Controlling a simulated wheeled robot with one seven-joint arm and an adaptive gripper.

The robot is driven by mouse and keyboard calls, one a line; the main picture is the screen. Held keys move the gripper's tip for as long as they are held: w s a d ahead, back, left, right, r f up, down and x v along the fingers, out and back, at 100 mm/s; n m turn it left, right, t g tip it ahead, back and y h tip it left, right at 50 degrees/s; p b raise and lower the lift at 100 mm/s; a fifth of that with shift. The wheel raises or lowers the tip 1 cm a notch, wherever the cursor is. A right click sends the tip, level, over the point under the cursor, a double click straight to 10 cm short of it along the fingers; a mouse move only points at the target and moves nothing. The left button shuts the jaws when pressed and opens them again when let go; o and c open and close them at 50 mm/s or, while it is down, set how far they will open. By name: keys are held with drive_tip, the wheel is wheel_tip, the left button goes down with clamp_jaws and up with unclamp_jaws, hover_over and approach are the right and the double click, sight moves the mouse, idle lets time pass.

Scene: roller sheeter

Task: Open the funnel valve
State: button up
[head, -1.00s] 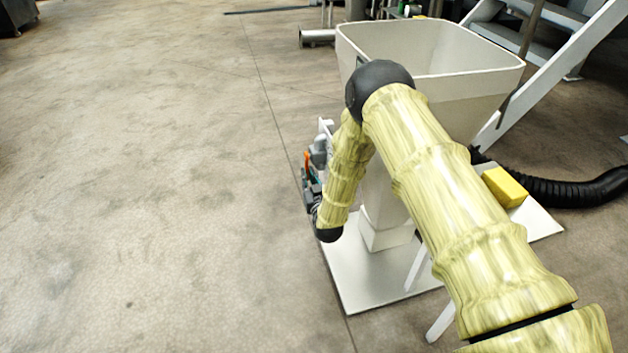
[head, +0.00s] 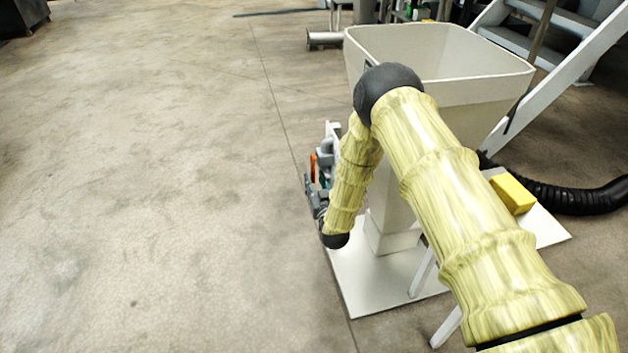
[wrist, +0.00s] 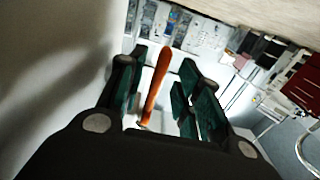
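The funnel (head: 455,95) is a large pale hopper with a square mouth, standing on a white base plate (head: 375,285) in the head view. An orange valve handle (head: 313,166) shows at its left side, beside my forearm. In the wrist view the long orange handle (wrist: 157,80) runs between the dark green fingers of my gripper (wrist: 163,68). The fingers are apart, with a gap between the handle and the right finger. My arm hides the valve body and much of the funnel's lower part in the head view.
A yellow block (head: 513,194) lies on the right of the base plate, near a black corrugated hose (head: 570,197). White stairs (head: 560,75) stand at the right. The floor (head: 150,200) to the left is clear.

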drive_tip(key=s+d, duration=0.2)
drive_tip(key=s, duration=0.8)
drive_tip(key=shift+s, duration=0.3)
drive_tip(key=shift+f, duration=0.1)
